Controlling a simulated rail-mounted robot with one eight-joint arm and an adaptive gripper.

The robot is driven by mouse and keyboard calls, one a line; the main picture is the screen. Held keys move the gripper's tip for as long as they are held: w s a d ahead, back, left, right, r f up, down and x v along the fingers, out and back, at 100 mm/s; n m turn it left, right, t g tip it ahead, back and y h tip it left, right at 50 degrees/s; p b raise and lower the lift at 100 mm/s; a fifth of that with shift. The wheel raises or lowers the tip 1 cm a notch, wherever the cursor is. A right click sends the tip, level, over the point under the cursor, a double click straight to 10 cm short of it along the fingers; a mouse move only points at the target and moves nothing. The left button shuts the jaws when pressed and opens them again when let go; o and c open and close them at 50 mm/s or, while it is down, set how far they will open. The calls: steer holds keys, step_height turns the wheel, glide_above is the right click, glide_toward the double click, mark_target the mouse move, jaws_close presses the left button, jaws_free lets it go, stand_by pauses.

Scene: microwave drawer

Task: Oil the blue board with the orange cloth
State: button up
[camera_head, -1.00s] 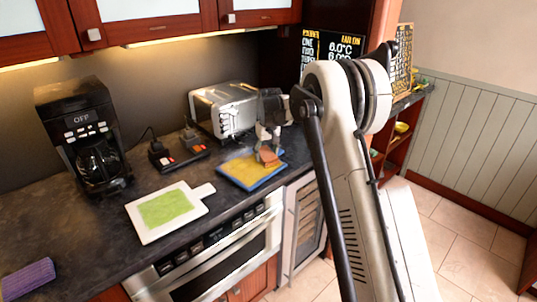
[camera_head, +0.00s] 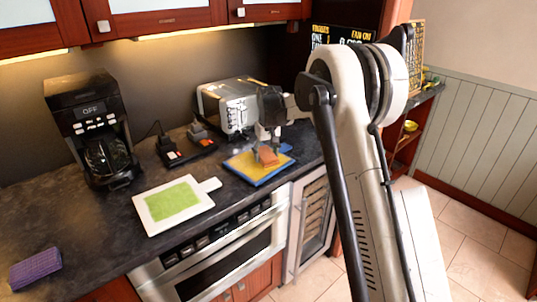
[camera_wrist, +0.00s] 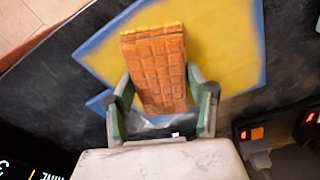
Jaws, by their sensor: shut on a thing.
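The blue board (camera_head: 262,180) lies on the dark counter, with a large yellow patch (camera_wrist: 220,45) over most of its top and blue showing along its edges. The orange cloth (camera_head: 267,157) is a folded, block-like pad with a grid texture. It also shows in the wrist view (camera_wrist: 157,65). My gripper (camera_wrist: 162,100) is shut on the cloth, one finger on each side. My gripper (camera_head: 268,147) is over the board in the head view. The cloth is over the yellow patch; whether it touches the board is hard to tell.
A white board with a green patch (camera_head: 172,202) lies to the left. A toaster (camera_head: 228,106) and a black device with red lights (camera_head: 180,150) stand behind. A coffee maker (camera_head: 95,130) and a purple block (camera_head: 35,268) are farther left. The counter's front edge is close to the blue board.

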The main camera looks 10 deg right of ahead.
steer(key=shift+s+a, duration=0.3)
steer(key=shift+a, duration=0.25)
steer(key=shift+s+a, duration=0.25)
steer(key=shift+a, duration=0.25)
steer(key=shift+w+a, duration=0.3)
steer(key=shift+w, duration=0.35)
steer(key=shift+w+a, duration=0.3)
steer(key=shift+w, duration=0.35)
steer(key=shift+w+d+b, duration=0.15)
steer(key=shift+w+d, duration=0.65)
steer(key=shift+d, duration=0.45)
steer(key=shift+w+d+b, duration=0.1)
steer(key=shift+w+d, duration=0.65)
steer(key=shift+d, duration=0.5)
steer(key=shift+w+d+b, duration=0.15)
steer(key=shift+w+d, duration=0.65)
steer(key=shift+d, duration=0.45)
steer(key=shift+w+a, duration=0.4)
steer(key=shift+w, duration=0.25)
steer(key=shift+w+a, duration=0.35)
steer(key=shift+w, duration=0.25)
steer(key=shift+s+a, duration=0.3)
steer(key=shift+a, duration=0.25)
steer(key=shift+s+a, duration=0.3)
steer(key=shift+a, duration=0.25)
steer(key=shift+s+a, duration=0.1)
